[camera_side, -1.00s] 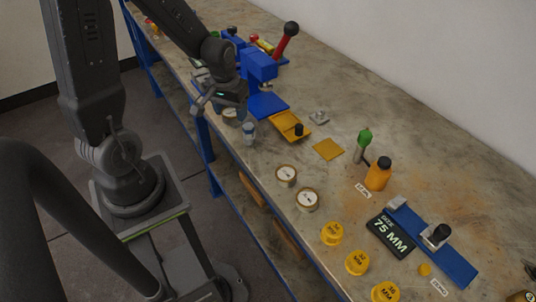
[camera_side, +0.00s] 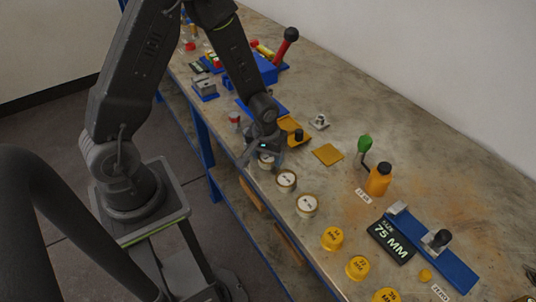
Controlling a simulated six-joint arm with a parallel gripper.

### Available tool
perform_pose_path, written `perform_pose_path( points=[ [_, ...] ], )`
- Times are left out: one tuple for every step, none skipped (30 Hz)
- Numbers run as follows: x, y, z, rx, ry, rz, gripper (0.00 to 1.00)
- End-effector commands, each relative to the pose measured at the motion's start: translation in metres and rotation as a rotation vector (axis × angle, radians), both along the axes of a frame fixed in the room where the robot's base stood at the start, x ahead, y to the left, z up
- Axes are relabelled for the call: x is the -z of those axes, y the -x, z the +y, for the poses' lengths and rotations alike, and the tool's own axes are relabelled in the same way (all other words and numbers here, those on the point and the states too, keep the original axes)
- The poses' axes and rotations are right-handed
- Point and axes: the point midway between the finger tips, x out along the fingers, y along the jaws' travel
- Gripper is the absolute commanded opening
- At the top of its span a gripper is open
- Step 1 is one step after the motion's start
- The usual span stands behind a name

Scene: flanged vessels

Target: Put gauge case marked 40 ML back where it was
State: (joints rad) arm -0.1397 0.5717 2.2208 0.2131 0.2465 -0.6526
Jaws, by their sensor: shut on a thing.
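My gripper (camera_side: 266,154) is low over the bench's front edge, shut on a round, pale gauge case with a gold rim (camera_side: 267,162). The gripper hides part of this case. Its marking is too small to read, and I cannot tell whether it touches the bench. It lines up with two similar round gauge cases, one just nearer the camera (camera_side: 286,182) and one further along (camera_side: 307,206). Both lie flat with pale faces up, their marks unreadable.
Yellow caps (camera_side: 332,238) continue the front row. A yellow fixture (camera_side: 293,131) stands close behind my gripper, with a yellow square plate (camera_side: 328,154) to its right. A red-topped item (camera_side: 234,118) stands left. An orange bottle (camera_side: 378,180) stands farther right.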

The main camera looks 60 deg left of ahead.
Motion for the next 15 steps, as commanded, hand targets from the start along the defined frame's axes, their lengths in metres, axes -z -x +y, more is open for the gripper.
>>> perform_pose_path(
  points=[
    [0.0006, -0.0006, 0.0001, 0.000, 0.000, -0.002, 0.25],
    [0.0006, -0.0007, 0.0001, 0.000, 0.000, -0.002, 0.25],
    [0.0004, -0.0008, 0.0001, 0.000, -0.001, -0.003, 0.25],
    [0.0003, -0.0008, 0.0002, 0.000, 0.000, -0.002, 0.25],
    [0.0002, -0.0008, 0.0002, 0.000, 0.000, -0.002, 0.25],
    [0.0002, -0.0008, 0.0002, 0.000, 0.000, -0.002, 0.25],
    [0.0003, -0.0006, 0.0002, 0.000, 0.000, -0.002, 0.25],
    [0.0006, -0.0006, 0.0002, 0.000, 0.000, -0.002, 0.25],
    [0.0016, -0.0006, 0.0002, 0.000, 0.000, -0.002, 0.25],
    [0.0025, -0.0006, 0.0002, 0.000, 0.000, -0.001, 0.25],
    [0.0035, -0.0006, 0.0003, -0.001, 0.000, -0.001, 0.25],
    [0.0034, -0.0005, 0.0002, -0.001, 0.000, -0.001, 0.61],
    [0.0033, -0.0005, 0.0002, -0.001, 0.000, -0.001, 0.64],
    [0.0032, -0.0005, 0.0002, -0.001, 0.000, -0.001, 0.67],
    [0.0032, -0.0005, 0.0002, -0.001, 0.000, -0.001, 0.70]
  ],
)
